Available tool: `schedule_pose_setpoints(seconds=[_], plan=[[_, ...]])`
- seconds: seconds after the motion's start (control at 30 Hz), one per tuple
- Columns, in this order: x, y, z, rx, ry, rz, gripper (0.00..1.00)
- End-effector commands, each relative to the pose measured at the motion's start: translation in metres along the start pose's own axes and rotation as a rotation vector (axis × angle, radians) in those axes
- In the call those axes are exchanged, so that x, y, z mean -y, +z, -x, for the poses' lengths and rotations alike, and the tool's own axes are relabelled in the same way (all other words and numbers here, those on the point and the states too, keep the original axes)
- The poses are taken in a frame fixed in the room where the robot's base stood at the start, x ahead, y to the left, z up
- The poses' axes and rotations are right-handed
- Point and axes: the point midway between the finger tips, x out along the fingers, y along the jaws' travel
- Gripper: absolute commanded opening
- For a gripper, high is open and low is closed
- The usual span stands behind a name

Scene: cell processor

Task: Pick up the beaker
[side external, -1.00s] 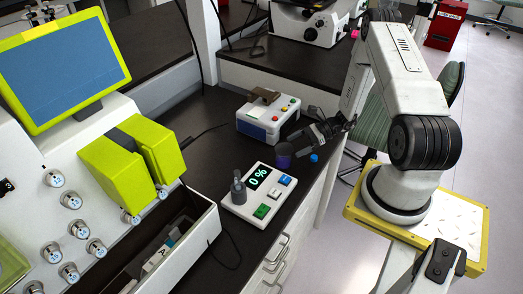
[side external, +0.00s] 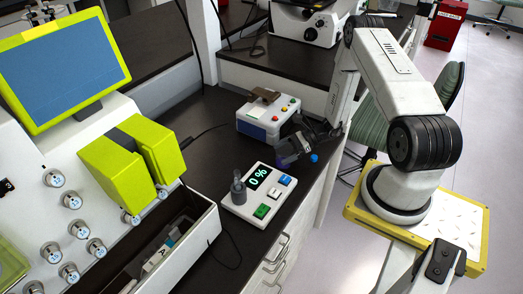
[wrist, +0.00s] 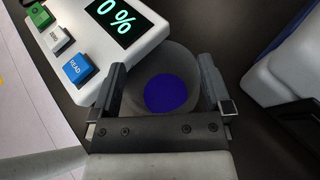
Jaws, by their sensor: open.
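The beaker (wrist: 168,92) is a grey, see-through cup with dark blue liquid. In the wrist view I look down into it, and it sits between the two fingers of my gripper (wrist: 162,72). The fingers are spread, one on each side of the beaker; I cannot tell whether either touches it. In the side view my gripper (side external: 295,148) is low over the dark bench and partly hides the beaker (side external: 284,160).
A white device with a 0% display (side external: 257,194) and a grey bottle on it stands beside the beaker. A white-and-blue box (side external: 265,122) stands behind. The large machine (side external: 150,200) is at left.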

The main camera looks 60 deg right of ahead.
Motion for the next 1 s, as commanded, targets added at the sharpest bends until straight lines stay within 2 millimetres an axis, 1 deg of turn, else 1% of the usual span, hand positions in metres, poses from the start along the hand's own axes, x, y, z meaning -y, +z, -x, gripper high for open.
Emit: schedule_pose_setpoints(seconds=[0.17, 0.2, 0.27, 0.3, 0.37, 0.4, 0.43, 0.77, 1.0], plan=[[0.0, 0.0, 0.0, 0.0, 0.0, 0.0, 1.0], [0.0, 0.0, 0.0, 0.0, 0.0, 0.0, 0.97], [0.0, 0.0, 0.0, 0.0, 0.0, 0.0, 0.78], [0.0, 0.0, 0.0, 0.0, 0.0, 0.0, 0.65], [0.0, 0.0, 0.0, 0.0, 0.0, 0.0, 0.46], [0.0, 0.0, 0.0, 0.0, 0.0, 0.0, 0.33], [0.0, 0.0, 0.0, 0.0, 0.0, 0.0, 0.24], [0.0, 0.001, 0.001, 0.0, 0.0, 0.0, 0.23], [0.001, 0.012, 0.005, 0.0, -0.001, 0.001, 0.23]])
